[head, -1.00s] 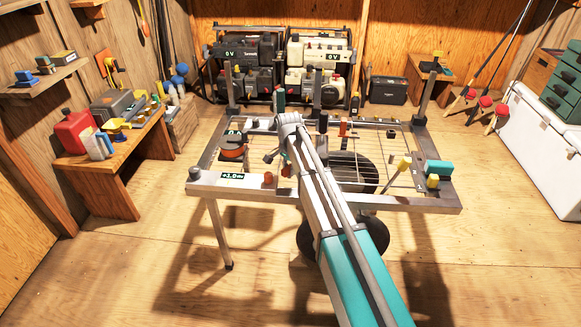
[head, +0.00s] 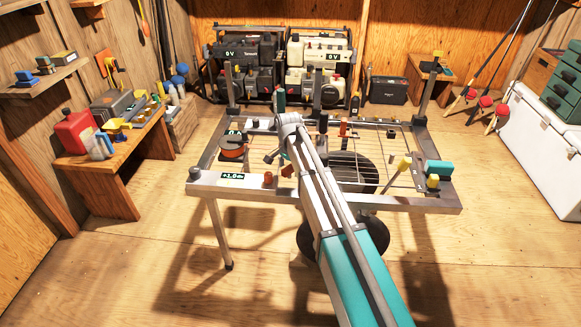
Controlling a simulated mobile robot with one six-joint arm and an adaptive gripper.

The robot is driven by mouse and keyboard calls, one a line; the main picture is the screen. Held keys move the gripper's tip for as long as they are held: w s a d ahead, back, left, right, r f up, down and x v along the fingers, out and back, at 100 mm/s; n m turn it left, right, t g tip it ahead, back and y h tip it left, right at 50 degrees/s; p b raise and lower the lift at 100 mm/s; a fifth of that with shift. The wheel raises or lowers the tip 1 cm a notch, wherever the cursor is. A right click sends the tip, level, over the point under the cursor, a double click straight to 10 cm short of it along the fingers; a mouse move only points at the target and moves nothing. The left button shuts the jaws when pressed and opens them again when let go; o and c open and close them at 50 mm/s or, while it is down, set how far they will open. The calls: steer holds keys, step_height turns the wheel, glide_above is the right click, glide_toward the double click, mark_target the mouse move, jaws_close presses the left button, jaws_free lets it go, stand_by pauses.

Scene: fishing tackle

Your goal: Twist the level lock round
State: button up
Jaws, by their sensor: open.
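A small display reading about +1.0 (head: 235,178) sits on the front rail of the metal-framed rack table (head: 400,203). A red-brown knob (head: 268,178) stands on the rail to the right of the display. I cannot tell for certain which part is the level lock. My arm reaches in from the bottom right over the table. My gripper (head: 277,160) hangs at its end, open, above the front left part of the table and just behind the knob. The fingertips are small and partly hidden by my arm, and I see no contact with the knob.
An orange round part (head: 233,150) sits at the table's left side. A yellow-handled tool (head: 404,163) and a teal block (head: 438,167) are at the right. A bench with a red can (head: 75,132) stands left; a white chest (head: 535,150) stands right.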

steer(key=shift+r+p, duration=3.45)
steer(key=shift+r, duration=0.05)
